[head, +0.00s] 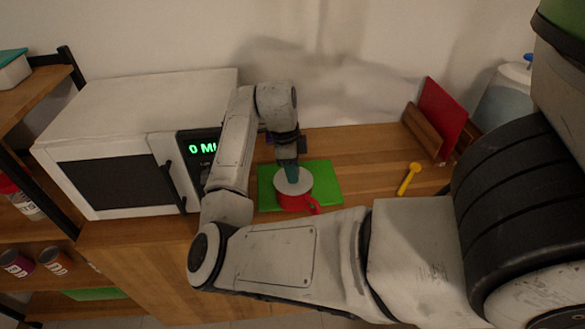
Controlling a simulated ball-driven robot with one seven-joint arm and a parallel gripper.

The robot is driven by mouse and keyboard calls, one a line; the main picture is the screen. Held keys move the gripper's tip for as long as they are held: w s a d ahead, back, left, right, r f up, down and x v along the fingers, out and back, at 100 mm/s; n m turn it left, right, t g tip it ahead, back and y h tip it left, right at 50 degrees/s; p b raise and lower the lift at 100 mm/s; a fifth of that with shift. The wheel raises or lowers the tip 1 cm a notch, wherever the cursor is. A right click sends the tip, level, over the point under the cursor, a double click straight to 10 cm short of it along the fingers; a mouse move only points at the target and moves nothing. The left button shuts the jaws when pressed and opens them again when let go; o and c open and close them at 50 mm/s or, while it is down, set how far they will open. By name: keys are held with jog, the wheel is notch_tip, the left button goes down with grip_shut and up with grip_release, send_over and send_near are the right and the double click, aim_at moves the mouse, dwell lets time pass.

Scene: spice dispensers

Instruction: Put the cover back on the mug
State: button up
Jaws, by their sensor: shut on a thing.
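A red mug (294,204) stands on a green board (326,182) on the wooden counter, its handle toward the lower right. A pale grey round cover (302,187) is at the mug's top, with a red edge showing below it. My gripper (291,176) points down from above the mug, its teal tip at the middle of the cover. It is shut on the cover. The held part of the cover is hidden at the tip. I cannot tell whether the cover rests on the rim or hovers just over it.
A white microwave (105,150) with a green display stands left of the board. A yellow spoon-like tool (408,179) lies on the counter at right. A red panel in a wooden rack (440,116) stands at the back right. Counter between board and yellow tool is clear.

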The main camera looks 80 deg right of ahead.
jog(key=o, duration=1.1)
jog(key=shift+r, duration=0.1)
jog(key=r, duration=0.3)
jog(key=w+r, duration=0.1)
jog(key=r, duration=0.6)
jog(key=shift+w+a+r, duration=0.15)
jog(key=shift+w+r, duration=0.1)
jog(key=shift+w, duration=0.05)
